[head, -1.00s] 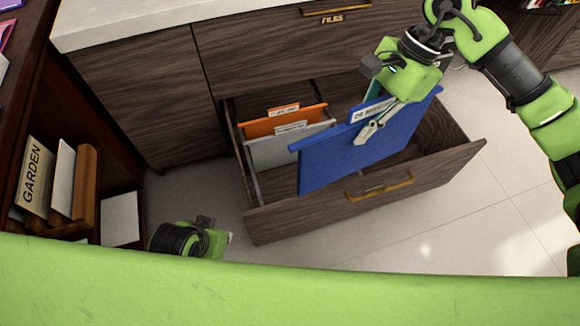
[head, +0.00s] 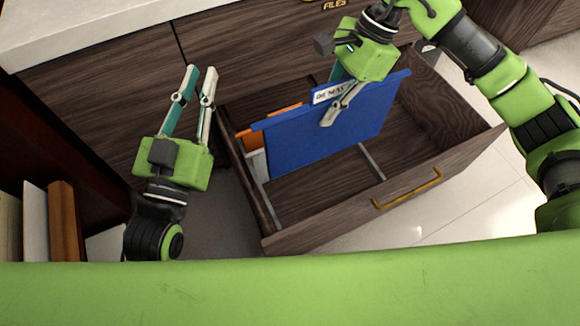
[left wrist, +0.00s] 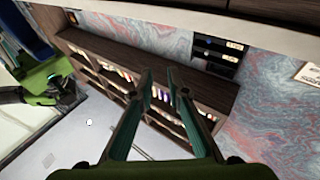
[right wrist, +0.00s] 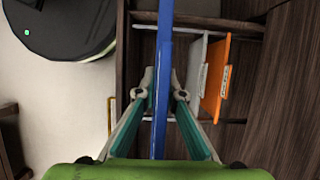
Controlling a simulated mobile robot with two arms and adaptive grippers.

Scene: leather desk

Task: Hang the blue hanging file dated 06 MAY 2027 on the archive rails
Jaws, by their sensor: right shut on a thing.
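The blue hanging file (head: 325,130) is held upright over the open drawer in the head view. A white label tab shows on its top edge; its date is too small to read surely. My right gripper (head: 328,118) is shut on its top edge; in the right wrist view the blue file (right wrist: 160,100) runs edge-on between the fingers. The archive rails are partly seen; one metal rail (head: 371,163) shows in the drawer below the file. My left gripper (head: 200,85) is open and empty, left of the drawer.
The open wooden drawer (head: 330,232) has a brass handle (head: 408,190) in front. An orange file (right wrist: 217,85) and a grey-white file (right wrist: 193,75) hang at its left end. The drawer's right part is empty. A shelf with upright books (head: 62,220) stands at the lower left.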

